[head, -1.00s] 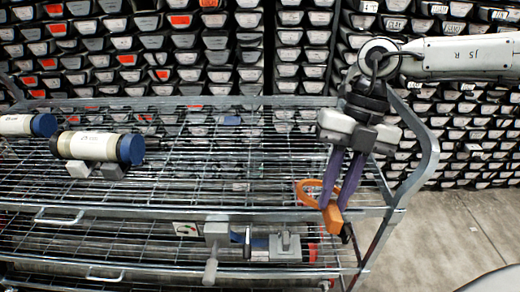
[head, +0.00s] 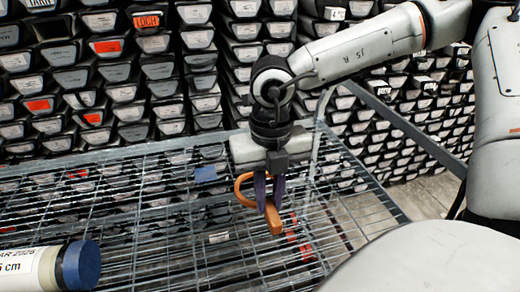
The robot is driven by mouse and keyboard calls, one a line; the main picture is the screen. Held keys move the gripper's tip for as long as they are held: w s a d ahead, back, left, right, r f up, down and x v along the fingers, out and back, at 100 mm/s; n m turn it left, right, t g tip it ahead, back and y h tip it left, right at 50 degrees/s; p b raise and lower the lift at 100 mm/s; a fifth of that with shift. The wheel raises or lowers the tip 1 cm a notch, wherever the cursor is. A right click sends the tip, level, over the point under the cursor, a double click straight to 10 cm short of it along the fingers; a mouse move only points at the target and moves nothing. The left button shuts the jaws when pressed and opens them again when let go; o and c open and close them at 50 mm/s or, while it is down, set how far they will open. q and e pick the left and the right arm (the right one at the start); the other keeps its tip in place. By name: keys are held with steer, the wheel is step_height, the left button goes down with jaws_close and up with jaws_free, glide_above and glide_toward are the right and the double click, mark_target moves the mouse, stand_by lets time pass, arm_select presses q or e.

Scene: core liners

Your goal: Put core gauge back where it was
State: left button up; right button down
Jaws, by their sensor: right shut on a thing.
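The core gauge looks like an orange piece (head: 273,221) with a curved loop on its left side. My right gripper (head: 270,203) points down, with its dark purple fingers shut on the orange piece. It holds the piece over the right part of the wire shelf (head: 150,215). I cannot tell whether the piece touches the wires. My left gripper is not in view.
A white core liner (head: 30,270) with a blue end cap (head: 81,265) lies at the lower left. A small blue item (head: 205,174) shows near the back of the shelf. Racks of grey core boxes (head: 75,70) stand behind. The shelf's middle is mostly clear.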

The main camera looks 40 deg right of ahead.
step_height(320, 180, down, 6)
steer(key=shift+s+r, duration=0.1)
steer(key=shift+r, duration=0.15)
steer(key=shift+f, duration=0.5)
steer(key=c, duration=1.7)
jaws_free()
steer(key=shift+o, duration=0.2)
steer(key=shift+r, duration=0.15)
steer(key=shift+r, duration=0.2)
step_height(320, 180, up, 12)
steer(key=shift+f, duration=0.15)
steer(key=shift+f, duration=0.1)
